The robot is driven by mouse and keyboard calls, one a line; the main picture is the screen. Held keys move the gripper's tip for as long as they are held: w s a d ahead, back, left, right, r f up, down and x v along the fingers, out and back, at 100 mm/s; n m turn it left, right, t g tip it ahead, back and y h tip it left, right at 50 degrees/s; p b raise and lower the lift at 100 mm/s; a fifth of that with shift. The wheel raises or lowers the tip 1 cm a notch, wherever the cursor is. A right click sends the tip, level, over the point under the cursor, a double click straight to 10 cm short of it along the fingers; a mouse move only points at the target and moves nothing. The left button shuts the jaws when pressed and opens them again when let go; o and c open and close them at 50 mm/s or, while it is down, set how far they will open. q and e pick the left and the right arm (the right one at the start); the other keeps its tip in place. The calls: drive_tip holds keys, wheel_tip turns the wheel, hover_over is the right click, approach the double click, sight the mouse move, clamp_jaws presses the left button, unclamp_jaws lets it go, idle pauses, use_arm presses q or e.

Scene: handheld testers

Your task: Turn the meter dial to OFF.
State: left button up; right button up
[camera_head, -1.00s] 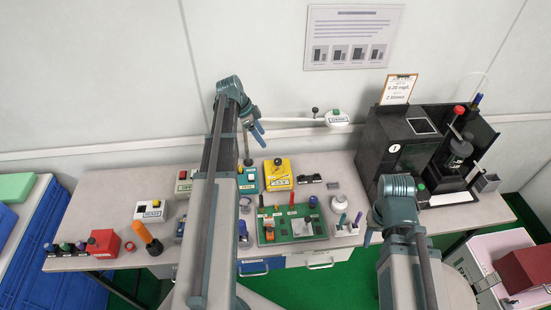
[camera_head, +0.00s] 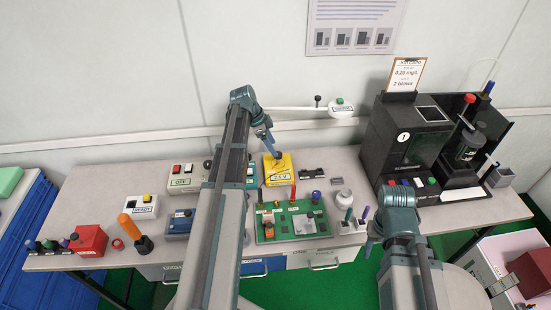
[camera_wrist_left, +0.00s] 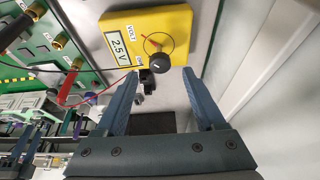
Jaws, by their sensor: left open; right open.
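The yellow meter (camera_head: 278,172) lies on the table near its back edge. In the left wrist view the meter (camera_wrist_left: 178,20) shows a display reading 2.5 V and a round black dial (camera_wrist_left: 158,64) with a light mark. A VOLT label sits beside the dial; the other small label is hard to read, and I cannot tell the dial's exact setting. My left gripper (camera_head: 269,147) is above the meter, its open fingers (camera_wrist_left: 158,76) on either side of the dial in the wrist picture, apparently not touching it. My right gripper (camera_head: 371,243), partly hidden by its arm, is empty near the table's front edge.
A green board (camera_head: 270,232) with terminals lies in front of the meter. A red lead (camera_wrist_left: 72,80) is close to my left gripper. A READY box (camera_head: 144,208) and an orange-handled tool (camera_head: 130,228) are at left. A black machine (camera_head: 400,140) stands at right.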

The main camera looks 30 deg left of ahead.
sight(278, 158)
use_arm(q)
drive_tip(key=b+x, duration=0.2)
drive_tip(key=x, duration=0.2)
use_arm(e)
wheel_tip(278, 158, down, 4)
drive_tip(key=shift+r, duration=0.25)
use_arm(q)
drive_tip(key=shift+r, duration=0.1)
clamp_jaws()
